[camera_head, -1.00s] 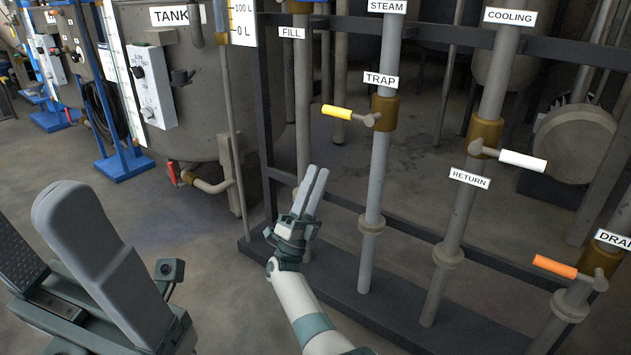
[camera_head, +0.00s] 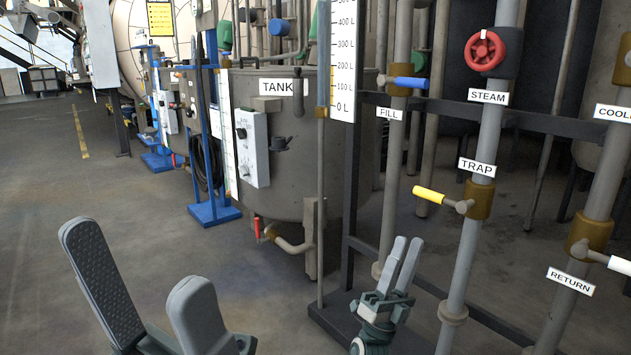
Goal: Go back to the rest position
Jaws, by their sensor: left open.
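My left gripper (camera_head: 135,265) is large in the lower left foreground. Its two grey fingers stand wide apart, one with a dimpled pad showing, and nothing is between them. My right gripper (camera_head: 407,240) is lower right of centre and points upward. Its two light grey fingers are close together with a narrow gap, seen at an angle, and hold nothing visible. It overlaps the lower pipework in the picture, beneath the FILL label (camera_head: 389,114) and left of the TRAP pipe (camera_head: 463,255). I cannot tell whether it touches anything.
The pipe rack has a yellow-handled valve (camera_head: 429,193), a blue-handled valve (camera_head: 410,83) and a red handwheel (camera_head: 485,51). A grey tank (camera_head: 325,150) with a control box (camera_head: 252,147) stands behind. A blue stand (camera_head: 215,214) is left of it. Open floor (camera_head: 70,180) lies at left.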

